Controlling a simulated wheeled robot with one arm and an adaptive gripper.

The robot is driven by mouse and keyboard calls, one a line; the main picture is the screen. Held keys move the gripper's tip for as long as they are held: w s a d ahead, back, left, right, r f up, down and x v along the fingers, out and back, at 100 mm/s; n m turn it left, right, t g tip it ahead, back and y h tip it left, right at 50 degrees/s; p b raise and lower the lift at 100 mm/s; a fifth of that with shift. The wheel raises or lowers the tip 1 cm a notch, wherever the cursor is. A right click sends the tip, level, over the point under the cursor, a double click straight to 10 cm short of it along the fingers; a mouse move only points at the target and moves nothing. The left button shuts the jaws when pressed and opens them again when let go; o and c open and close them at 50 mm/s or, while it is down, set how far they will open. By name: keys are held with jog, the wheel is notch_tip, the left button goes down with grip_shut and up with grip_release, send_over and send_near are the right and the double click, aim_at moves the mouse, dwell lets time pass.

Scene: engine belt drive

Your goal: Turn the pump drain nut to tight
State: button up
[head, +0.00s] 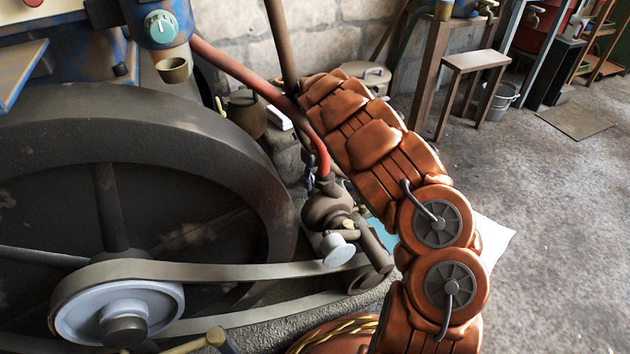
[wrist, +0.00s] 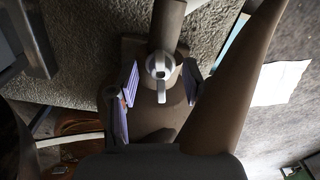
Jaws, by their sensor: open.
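In the wrist view, a pale grey nut (wrist: 160,66) with a short lever sits on a brown pipe-like part. Its lever points down in the picture, toward my gripper. I take it to be the drain nut. My gripper (wrist: 160,84) is open, with purple-lined finger pads on both sides of the nut's lever. I see no clear contact. In the head view, the dark pump (head: 328,208) stands behind the belt, with a red hose (head: 262,92) running to its top. The drain nut and my gripper cannot be made out in the head view.
A large dark flywheel (head: 215,150) fills the left, with a belt (head: 235,271) around a grey pulley (head: 122,312). A pale cup-shaped part (head: 337,250) is at the pump's front. A stool (head: 476,62) and bucket (head: 500,100) stand at back right. Floor on the right is largely free.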

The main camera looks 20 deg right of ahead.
grip_shut()
dwell(0.4)
jog(key=shift+r, duration=0.15)
jog(key=shift+m+p, duration=0.5)
jog(key=shift+p, duration=0.15)
jog(key=shift+m+p, duration=0.35)
jog(key=shift+m, duration=0.65)
grip_release()
